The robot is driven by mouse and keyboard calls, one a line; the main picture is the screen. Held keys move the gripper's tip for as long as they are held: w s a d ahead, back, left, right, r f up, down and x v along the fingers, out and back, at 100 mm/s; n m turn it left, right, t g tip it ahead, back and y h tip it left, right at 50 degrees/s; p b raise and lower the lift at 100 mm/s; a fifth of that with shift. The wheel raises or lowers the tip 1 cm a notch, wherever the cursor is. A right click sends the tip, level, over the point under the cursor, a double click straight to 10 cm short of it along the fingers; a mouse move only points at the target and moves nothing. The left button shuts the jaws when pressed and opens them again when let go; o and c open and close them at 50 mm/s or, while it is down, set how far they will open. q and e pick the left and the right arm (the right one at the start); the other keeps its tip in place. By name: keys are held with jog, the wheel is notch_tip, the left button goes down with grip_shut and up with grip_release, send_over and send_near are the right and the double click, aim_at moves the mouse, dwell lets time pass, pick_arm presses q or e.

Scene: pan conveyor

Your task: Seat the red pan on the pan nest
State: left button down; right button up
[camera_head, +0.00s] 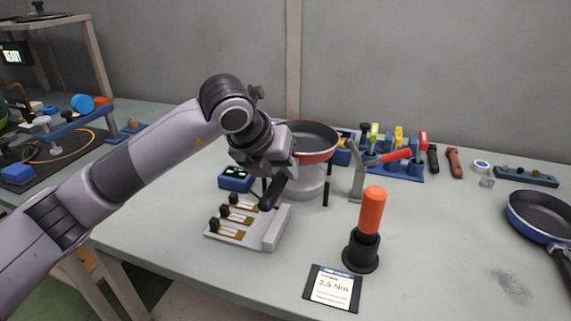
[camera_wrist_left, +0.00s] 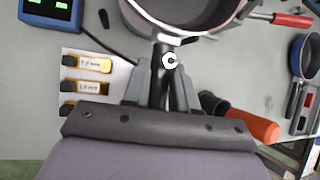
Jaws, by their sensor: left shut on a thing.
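The red pan (camera_head: 318,156), with a red outside and a grey inside, is at the middle of the head view. It sits over the pale round pan nest (camera_head: 312,187); I cannot tell whether it rests fully on it. My left gripper (camera_head: 277,165) is shut on the pan's black handle (camera_head: 271,196), which points toward the front. In the left wrist view, the gripper (camera_wrist_left: 163,88) is around the handle and the pan bowl (camera_wrist_left: 190,12) is cut off at the top. My right gripper is not in view.
A toggle clamp (camera_head: 357,181) with a red handle stands right of the nest. An orange-handled tool (camera_head: 372,212) stands in a black holder in front. A tray (camera_head: 272,229) of tagged pieces lies front left. A blue pan (camera_head: 540,213) is far right.

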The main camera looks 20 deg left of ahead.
pick_arm(q)
jog(key=shift+f+b, duration=0.55)
jog(key=shift+f, duration=0.35)
jog(key=shift+f+b, duration=0.4)
jog(key=shift+f, duration=0.3)
jog(key=shift+f+b, duration=0.3)
jog(key=shift+f, duration=0.4)
jog(key=shift+b, duration=0.4)
